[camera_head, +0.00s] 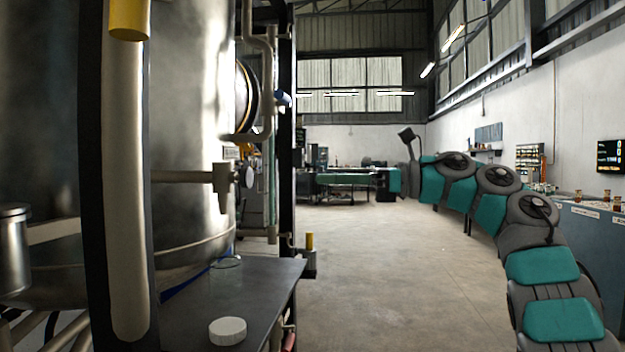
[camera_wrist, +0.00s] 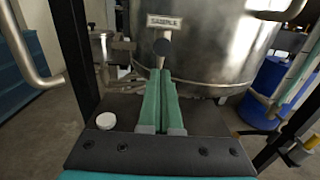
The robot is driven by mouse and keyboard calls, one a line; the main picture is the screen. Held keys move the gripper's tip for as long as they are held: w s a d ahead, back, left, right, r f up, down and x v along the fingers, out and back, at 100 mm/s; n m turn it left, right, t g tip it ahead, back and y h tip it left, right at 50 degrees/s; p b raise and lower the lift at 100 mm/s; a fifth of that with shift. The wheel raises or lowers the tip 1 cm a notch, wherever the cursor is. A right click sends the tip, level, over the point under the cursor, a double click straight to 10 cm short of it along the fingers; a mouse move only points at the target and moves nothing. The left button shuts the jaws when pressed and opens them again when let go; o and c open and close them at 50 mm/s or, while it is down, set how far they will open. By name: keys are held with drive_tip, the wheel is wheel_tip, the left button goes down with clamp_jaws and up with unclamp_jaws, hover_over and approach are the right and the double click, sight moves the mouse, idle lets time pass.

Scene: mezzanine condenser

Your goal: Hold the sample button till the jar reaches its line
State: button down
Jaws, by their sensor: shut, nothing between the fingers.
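The SAMPLE sign (camera_wrist: 163,22) is on the steel tank in the wrist view. A dark round button (camera_wrist: 163,47) sits just below it. My gripper (camera_wrist: 161,73) is shut and empty, with its long teal fingers pointing at the tank. The fingertips show just below the button in that view; I cannot tell whether they touch anything. A clear glass jar (camera_head: 226,262) stands on the dark shelf (camera_head: 262,284) in the head view. Its line and fill level are too small to read. I cannot make out the jar clearly in the wrist view.
A white round lid (camera_head: 227,331) lies near the front of the shelf; it also shows in the wrist view (camera_wrist: 106,121). A black upright post (camera_head: 287,130) stands beside the shelf. A blue drum (camera_wrist: 267,92) is at the right in the wrist view. The floor beyond is open.

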sight(249, 178)
drive_tip(key=a, duration=0.4)
drive_tip(key=a+p, duration=0.1)
drive_tip(key=a, duration=0.3)
drive_tip(key=w+a, duration=0.1)
drive_tip(key=a, duration=0.4)
drive_tip(key=shift+p, duration=0.35)
